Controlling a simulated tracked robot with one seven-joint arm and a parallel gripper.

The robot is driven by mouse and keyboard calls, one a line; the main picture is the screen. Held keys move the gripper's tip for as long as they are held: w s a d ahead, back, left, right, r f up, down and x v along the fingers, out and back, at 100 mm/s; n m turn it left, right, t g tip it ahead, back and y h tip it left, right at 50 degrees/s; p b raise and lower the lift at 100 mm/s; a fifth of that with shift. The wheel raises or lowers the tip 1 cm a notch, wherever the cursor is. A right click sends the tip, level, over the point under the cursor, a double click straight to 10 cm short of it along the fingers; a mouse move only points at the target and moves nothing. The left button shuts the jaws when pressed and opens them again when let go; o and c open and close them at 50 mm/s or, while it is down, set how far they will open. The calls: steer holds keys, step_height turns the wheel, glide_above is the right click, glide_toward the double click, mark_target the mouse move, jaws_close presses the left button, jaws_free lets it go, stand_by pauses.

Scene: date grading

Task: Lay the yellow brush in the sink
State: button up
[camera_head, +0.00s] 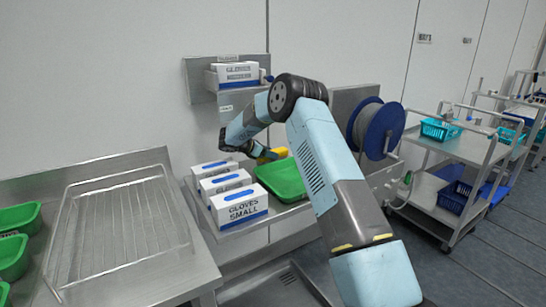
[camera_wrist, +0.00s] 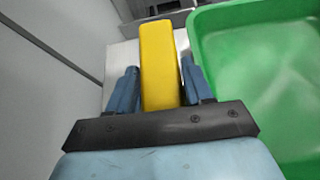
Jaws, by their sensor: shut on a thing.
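The yellow brush (camera_wrist: 160,62) is a plain yellow block between the two blue fingers of my gripper (camera_wrist: 158,80) in the wrist view. My gripper is shut on it. In the head view the yellow brush (camera_head: 275,153) shows small at the end of my gripper (camera_head: 260,153), above the shelf and beside the far edge of the green tray. Its lower side is hidden. I cannot make out the sink for certain in either view; my arm covers part of the area to the right of the tray.
The green tray (camera_head: 283,182) lies on a steel shelf beside several glove boxes (camera_head: 238,206). An upper shelf (camera_head: 232,93) holds another box. A wire rack (camera_head: 122,228) sits on the left bench. A blue hose reel (camera_head: 379,131) and a trolley (camera_head: 459,147) stand right.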

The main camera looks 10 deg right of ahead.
steer(key=shift+f, duration=0.75)
steer(key=shift+f, duration=0.1)
steer(key=o, duration=0.8)
